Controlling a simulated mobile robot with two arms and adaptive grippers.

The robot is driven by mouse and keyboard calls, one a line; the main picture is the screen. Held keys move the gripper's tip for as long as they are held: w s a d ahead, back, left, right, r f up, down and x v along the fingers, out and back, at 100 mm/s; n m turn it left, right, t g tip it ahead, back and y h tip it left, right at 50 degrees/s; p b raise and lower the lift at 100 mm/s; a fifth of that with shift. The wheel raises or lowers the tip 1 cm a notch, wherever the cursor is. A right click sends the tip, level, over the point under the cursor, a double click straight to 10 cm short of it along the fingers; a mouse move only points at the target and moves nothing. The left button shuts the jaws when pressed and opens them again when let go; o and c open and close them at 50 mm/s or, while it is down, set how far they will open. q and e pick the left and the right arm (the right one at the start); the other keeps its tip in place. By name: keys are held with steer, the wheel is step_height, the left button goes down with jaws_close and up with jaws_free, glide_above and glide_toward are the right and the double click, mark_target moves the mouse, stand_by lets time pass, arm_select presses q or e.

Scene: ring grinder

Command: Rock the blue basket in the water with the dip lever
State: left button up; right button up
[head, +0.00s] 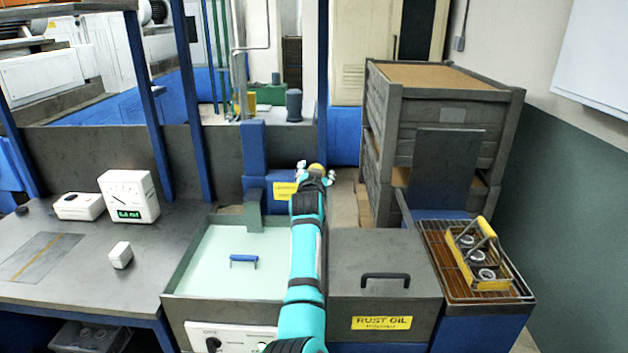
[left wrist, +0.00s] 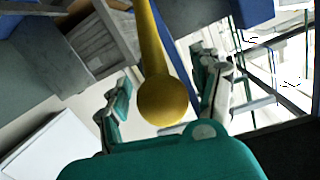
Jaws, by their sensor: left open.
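The dip lever shows as a yellow ball knob (head: 317,168) at the back of the water tank (head: 185,268). In the left wrist view the yellow knob (left wrist: 162,100) and its rod lie between my fingers. My left gripper (head: 315,178) is open around the knob, with visible gaps on both sides; it also shows in the left wrist view (left wrist: 163,85). The blue basket shows only as a blue handle (head: 243,259) above the pale water; its body is hidden. My right gripper is not in view.
A closed rust oil box (head: 385,262) stands right of the tank. A yellow-handled basket (head: 484,258) with several metal rings sits on a rack at the right. Stacked grey crates (head: 437,110) stand behind. A gauge (head: 129,196) is on the left bench.

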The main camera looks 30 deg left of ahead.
arm_select(q)
steer(key=v, duration=1.1)
steer(key=shift+s, duration=0.3)
steer(key=shift+d+r, duration=0.1)
steer(key=s+d+f+t+b, duration=0.1)
steer(key=s+f+t+b, duration=0.1)
steer(key=s+b, duration=0.25)
steer(key=p+x, duration=0.2)
steer(key=x, duration=0.6)
steer(key=p+x, duration=0.2)
steer(key=x, duration=0.6)
steer(key=shift+w+d+f+p, duration=0.2)
steer(key=shift+f+p, duration=0.05)
steer(key=shift+p, duration=0.1)
jaws_close()
